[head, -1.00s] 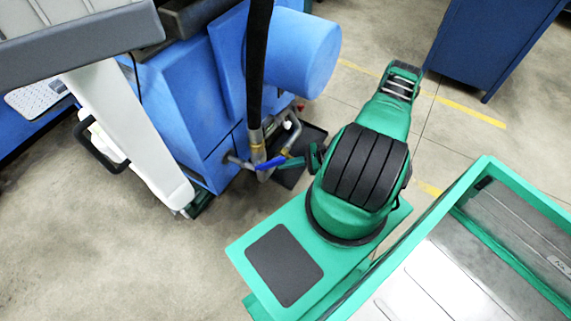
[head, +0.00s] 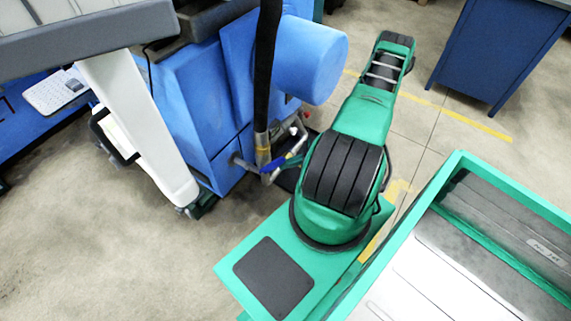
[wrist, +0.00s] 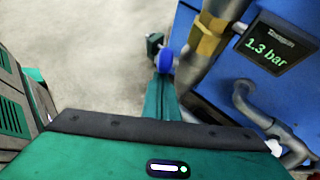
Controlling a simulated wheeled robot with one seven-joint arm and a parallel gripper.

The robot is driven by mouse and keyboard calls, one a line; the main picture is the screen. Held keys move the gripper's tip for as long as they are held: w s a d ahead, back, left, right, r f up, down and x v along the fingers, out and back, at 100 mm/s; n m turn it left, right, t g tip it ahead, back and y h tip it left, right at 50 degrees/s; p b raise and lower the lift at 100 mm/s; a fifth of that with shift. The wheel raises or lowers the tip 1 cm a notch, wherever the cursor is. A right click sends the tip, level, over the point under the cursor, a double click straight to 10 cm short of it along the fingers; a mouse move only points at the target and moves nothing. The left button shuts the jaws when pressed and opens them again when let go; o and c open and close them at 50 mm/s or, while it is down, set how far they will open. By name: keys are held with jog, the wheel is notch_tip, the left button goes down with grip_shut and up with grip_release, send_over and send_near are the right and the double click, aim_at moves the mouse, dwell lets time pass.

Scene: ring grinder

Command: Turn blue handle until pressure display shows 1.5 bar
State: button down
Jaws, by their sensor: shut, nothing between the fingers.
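The blue handle (head: 273,166) sits on the pipe fitting at the foot of the blue machine, beside the black hose. In the wrist view its rounded blue end (wrist: 166,60) shows at the far end of my gripper (wrist: 163,72). My gripper's green fingers are shut with nothing between them. They overlap the handle in the picture; I cannot tell whether they touch it. The pressure display (wrist: 268,48) reads 1.3 bar in green digits. In the head view my arm mostly hides my gripper.
The blue machine (head: 175,110) and black hose (head: 267,75) stand close around the handle. Grey pipes (wrist: 255,105) run right of my gripper. A white stand (head: 140,130) is at left and a blue cabinet (head: 495,55) at back right. Floor (head: 110,250) is free at lower left.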

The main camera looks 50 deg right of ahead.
jog(key=s+d+r, duration=0.2)
jog(key=s+d, duration=0.6)
jog(key=shift+r, duration=0.3)
jog(key=shift+w+d+r, duration=0.1)
